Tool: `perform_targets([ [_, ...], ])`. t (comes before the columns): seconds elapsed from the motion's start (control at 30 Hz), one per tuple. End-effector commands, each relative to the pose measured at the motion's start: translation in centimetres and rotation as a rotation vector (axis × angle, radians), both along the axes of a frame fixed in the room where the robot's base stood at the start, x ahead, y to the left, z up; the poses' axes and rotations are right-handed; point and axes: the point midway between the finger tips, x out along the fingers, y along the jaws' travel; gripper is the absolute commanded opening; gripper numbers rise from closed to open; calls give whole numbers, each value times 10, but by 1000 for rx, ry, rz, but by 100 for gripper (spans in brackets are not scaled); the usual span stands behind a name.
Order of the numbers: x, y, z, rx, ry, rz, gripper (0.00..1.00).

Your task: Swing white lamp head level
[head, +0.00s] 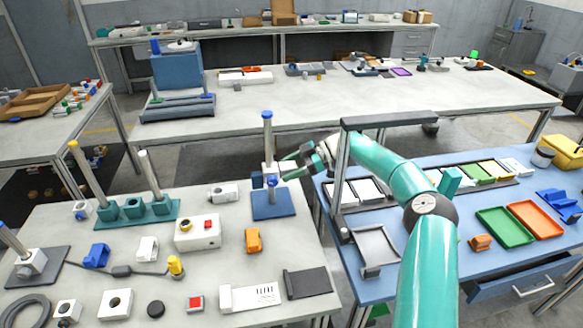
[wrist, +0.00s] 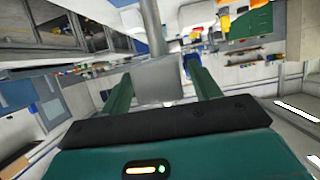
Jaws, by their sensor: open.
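A white block-like head (head: 269,171), which I take for the lamp head, sits on an upright post (head: 267,135) with a blue top. The post rises from a blue base plate (head: 272,204) on the near left table. My gripper (head: 285,166) reaches in from the right at the head's height. In the wrist view my gripper (wrist: 160,72) is open, with one green finger on each side of the pale grey-white head (wrist: 158,82). The post (wrist: 150,28) runs up behind it. Whether the fingers touch the head, and its exact tilt, I cannot tell.
A white box with a red button (head: 197,232) and an orange block (head: 253,240) stand near the blue base. A teal base with posts (head: 137,211) is to the left. A dark frame (head: 388,119) stands on the blue right table, close to my arm.

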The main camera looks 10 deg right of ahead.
Motion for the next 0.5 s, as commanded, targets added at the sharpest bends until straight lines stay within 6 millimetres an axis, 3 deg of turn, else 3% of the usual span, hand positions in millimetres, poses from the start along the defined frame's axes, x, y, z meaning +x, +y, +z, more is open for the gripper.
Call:
perform_targets([
  [0.17,0,-11,4,0,-1,-2,62],
  [0.5,1,-76,31,0,-2,-4,62],
])
